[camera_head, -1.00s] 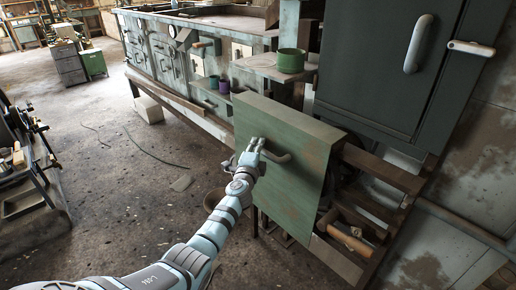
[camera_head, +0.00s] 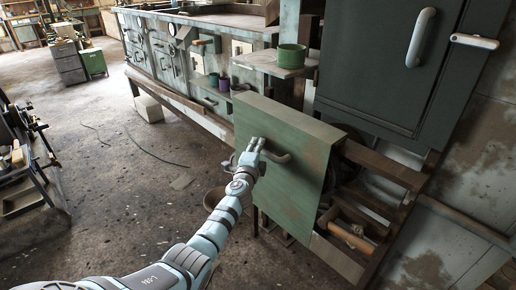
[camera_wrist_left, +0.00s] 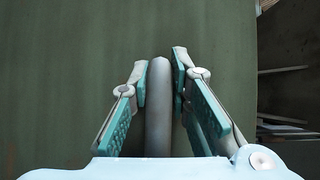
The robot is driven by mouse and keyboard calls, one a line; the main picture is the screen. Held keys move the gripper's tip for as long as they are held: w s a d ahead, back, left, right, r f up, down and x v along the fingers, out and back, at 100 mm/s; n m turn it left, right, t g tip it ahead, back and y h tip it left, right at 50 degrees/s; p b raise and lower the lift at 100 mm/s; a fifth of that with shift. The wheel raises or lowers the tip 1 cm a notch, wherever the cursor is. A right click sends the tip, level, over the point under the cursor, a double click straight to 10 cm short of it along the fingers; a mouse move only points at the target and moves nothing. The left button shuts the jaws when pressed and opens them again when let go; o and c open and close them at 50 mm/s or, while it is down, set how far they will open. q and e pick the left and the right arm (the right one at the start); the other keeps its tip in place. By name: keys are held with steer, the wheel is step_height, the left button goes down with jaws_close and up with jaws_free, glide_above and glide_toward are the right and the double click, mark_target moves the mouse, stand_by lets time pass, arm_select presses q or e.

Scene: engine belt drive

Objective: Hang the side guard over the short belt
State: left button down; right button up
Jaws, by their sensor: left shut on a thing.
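The side guard (camera_head: 285,195) is a large worn green panel with a top lip, standing upright in the middle of the head view. A bar handle (camera_head: 281,158) sticks out of its front face. My left gripper (camera_head: 254,152) is shut on this handle. In the left wrist view my left gripper (camera_wrist_left: 160,80) has its teal-padded fingers on both sides of the pale handle bar (camera_wrist_left: 158,115), with the green guard face (camera_wrist_left: 70,80) behind. The short belt cannot be made out; the guard covers what lies behind it. My right gripper is not in view.
A dark cabinet (camera_head: 375,60) stands behind and right of the guard. A small shelf with a green pot (camera_head: 291,57) is just behind its top edge. A wooden frame with a roller (camera_head: 350,238) is at lower right. Open floor (camera_head: 120,190) lies to the left.

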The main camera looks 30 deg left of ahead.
arm_select(q)
steer(key=c, duration=1.4)
jaws_free()
steer(key=shift+r, duration=0.2)
steer(key=shift+s+f, duration=0.1)
steer(key=shift+f, duration=0.1)
steer(key=s, duration=1.4)
steer(key=s+d, duration=0.1)
steer(key=s, duration=0.6)
steer(key=shift+r, duration=0.2)
steer(key=shift+w, duration=0.1)
